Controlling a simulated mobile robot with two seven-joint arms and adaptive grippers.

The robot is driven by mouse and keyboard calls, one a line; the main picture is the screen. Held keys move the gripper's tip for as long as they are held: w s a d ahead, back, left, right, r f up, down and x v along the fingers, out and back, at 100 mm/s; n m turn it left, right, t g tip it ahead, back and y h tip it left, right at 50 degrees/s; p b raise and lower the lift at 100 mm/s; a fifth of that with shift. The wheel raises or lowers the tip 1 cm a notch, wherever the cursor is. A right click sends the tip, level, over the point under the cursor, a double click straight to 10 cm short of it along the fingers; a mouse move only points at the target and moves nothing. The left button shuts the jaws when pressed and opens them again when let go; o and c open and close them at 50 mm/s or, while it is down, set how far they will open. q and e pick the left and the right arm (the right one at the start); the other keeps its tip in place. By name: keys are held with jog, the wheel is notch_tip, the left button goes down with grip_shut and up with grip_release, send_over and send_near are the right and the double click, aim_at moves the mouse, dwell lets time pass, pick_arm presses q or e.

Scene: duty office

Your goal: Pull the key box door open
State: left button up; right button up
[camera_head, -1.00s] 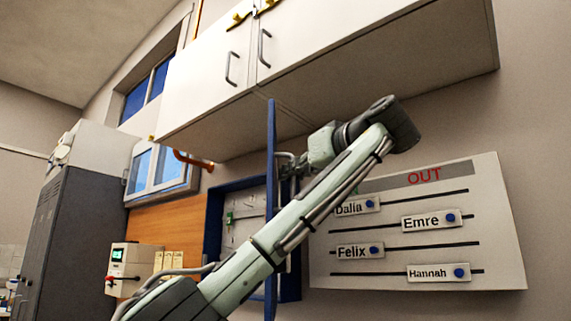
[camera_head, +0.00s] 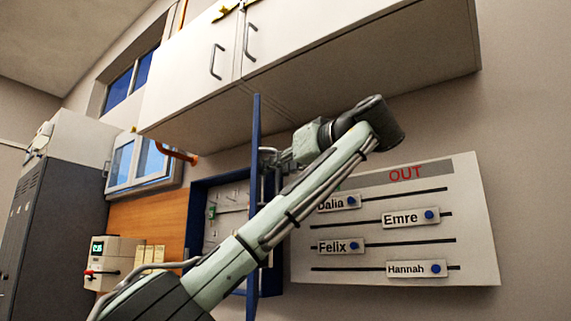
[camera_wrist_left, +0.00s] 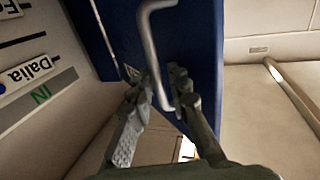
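The key box (camera_head: 197,220) is a blue-framed box on the wall, with a pale inside and small items in it. Its blue door (camera_head: 254,130) stands swung out, seen almost edge-on in the head view. In the left wrist view the blue door face (camera_wrist_left: 200,50) carries a grey bar handle (camera_wrist_left: 148,35). My left gripper (camera_head: 273,160) is at the door's right side. In the wrist view its fingers (camera_wrist_left: 160,88) lie on both sides of the handle and appear closed on it. My forearm hides part of the door and box. My right gripper is out of view.
White wall cabinets (camera_head: 300,50) hang just above the box and arm. A name board (camera_head: 390,230) is on the wall to the right. A grey locker (camera_head: 40,210), a small device (camera_head: 112,262) and a window (camera_head: 140,163) are to the left.

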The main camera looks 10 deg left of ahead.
pick_arm(q)
jog(key=v, duration=1.1)
jog(key=shift+s+d, duration=0.25)
jog(key=shift+r, duration=0.1)
